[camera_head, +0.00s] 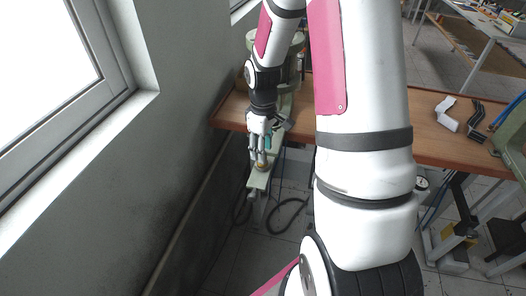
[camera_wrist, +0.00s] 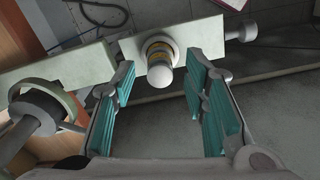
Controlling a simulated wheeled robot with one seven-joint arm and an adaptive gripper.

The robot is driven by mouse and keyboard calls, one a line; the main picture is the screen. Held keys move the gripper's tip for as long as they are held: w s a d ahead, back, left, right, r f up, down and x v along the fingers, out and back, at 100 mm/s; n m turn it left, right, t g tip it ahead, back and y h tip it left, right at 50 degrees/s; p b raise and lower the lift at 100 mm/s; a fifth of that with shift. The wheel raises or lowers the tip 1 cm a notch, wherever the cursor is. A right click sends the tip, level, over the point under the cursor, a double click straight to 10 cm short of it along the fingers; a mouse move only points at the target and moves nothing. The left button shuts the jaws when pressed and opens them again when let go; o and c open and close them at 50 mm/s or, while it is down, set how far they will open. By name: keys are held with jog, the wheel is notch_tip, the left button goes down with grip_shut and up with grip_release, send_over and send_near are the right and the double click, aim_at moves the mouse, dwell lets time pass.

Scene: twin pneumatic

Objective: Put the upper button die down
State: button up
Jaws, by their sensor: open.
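The upper button die (camera_wrist: 159,66) shows in the wrist view as a small pale round-ended piece with a brass-coloured band. It sits on a pale green machine arm (camera_wrist: 188,40), between and beyond my fingers. My gripper (camera_wrist: 165,100) is open, with teal pads on both sides of the die and clear gaps to it. In the head view my gripper (camera_head: 260,152) is small, at the front of the machine arm (camera_head: 258,180). A brass-coloured piece (camera_head: 262,166) shows just below my fingertips there. I cannot tell what the die's far end touches.
A wooden bench (camera_head: 435,135) runs behind, with a white bracket (camera_head: 446,113) and a dark bracket (camera_head: 474,118) on its right part. A grey wall (camera_head: 185,110) with a window stands close on the left. A black cable (camera_head: 290,212) hangs below the machine arm.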

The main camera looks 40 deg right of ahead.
notch_tip(320, 180, up, 11)
jog(key=s+a+r+m+t, duration=0.4)
jog(key=s+a+r+t, duration=0.1)
jog(key=s+a+r, duration=1)
jog(key=shift+s+a+r+m+t+b, duration=0.3)
jog(key=shift+s+a+r+b, duration=0.1)
jog(key=shift+s+a, duration=0.2)
jog(key=shift+w+f, duration=0.1)
jog(key=shift+w, duration=0.05)
jog(key=shift+w+f, duration=0.15)
